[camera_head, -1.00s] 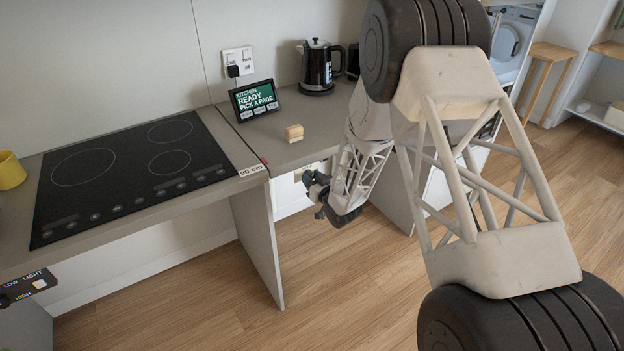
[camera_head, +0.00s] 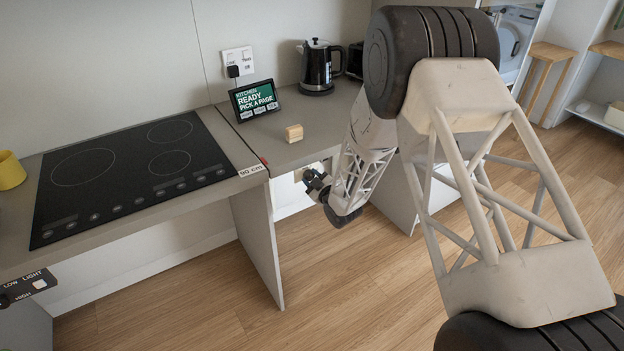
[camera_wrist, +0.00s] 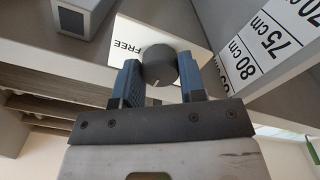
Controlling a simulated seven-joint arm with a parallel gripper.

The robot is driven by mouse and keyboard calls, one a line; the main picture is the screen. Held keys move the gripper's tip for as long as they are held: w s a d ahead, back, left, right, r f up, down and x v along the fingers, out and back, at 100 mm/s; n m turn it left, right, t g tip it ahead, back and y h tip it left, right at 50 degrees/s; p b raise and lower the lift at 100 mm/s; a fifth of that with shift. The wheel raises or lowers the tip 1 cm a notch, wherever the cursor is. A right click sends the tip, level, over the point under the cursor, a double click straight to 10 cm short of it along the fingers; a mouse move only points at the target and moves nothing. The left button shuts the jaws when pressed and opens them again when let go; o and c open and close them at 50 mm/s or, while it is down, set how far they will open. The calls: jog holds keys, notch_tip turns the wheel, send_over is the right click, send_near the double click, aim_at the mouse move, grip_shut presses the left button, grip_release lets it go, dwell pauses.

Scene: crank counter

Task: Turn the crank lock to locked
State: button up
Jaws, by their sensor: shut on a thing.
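A dark round knob (camera_wrist: 160,66), apparently the crank's grip, sits in front of a white plate (camera_wrist: 150,32) in the wrist view. A pale mark shows on the knob's near edge. The plate reads "FREE", upside down, left of the knob; no "locked" label is visible. My gripper (camera_wrist: 159,82) is shut on the knob, with one blue-grey finger on each side. In the head view my gripper (camera_head: 314,182) is at the counter's front edge, below the wooden block, and the knob is hidden there. The crank's arm and pivot cannot be made out.
A height scale (camera_wrist: 262,45) marked 70, 75 and 80 cm is right of the plate. On the counter (camera_head: 232,117) stand a wooden block (camera_head: 294,133), a tablet (camera_head: 255,101) and a kettle (camera_head: 319,68). A black hob (camera_head: 125,175) lies left. Floor in front is clear.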

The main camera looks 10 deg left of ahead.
dwell(0.3)
jog(key=o, duration=0.9)
jog(key=shift+v, duration=3.9)
jog(key=shift+r, duration=0.15)
